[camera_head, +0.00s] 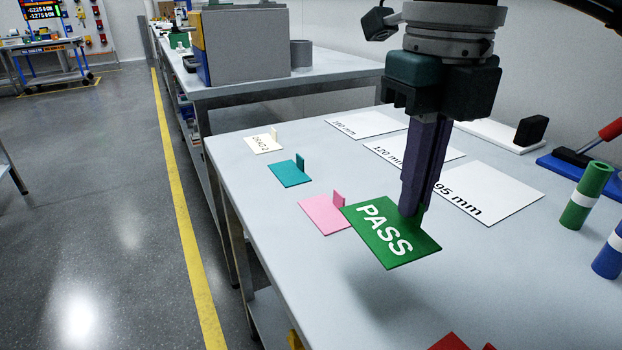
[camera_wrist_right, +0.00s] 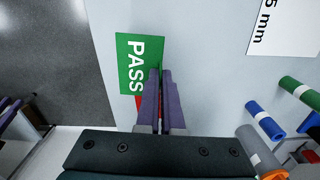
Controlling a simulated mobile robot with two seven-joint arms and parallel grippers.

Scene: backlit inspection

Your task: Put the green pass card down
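The green pass card (camera_head: 385,240) with white PASS lettering hangs from my right gripper (camera_head: 412,208), whose purple fingers are shut on its upright tab. The tab is mostly hidden between the fingers. A soft shadow lies on the grey table (camera_head: 300,270) below the card, and the card appears a little above the surface. The right wrist view also shows the card (camera_wrist_right: 130,62), beside the fingertips (camera_wrist_right: 160,72), with part of something red beneath it.
Pink (camera_head: 322,215), teal (camera_head: 289,174) and white (camera_head: 263,144) cards with tabs line the table's left side. A red card (camera_head: 450,342) shows at the bottom. White labelled sheets (camera_head: 485,192) lie behind. Green (camera_head: 587,195) and blue (camera_head: 608,258) cylinders stand at right.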

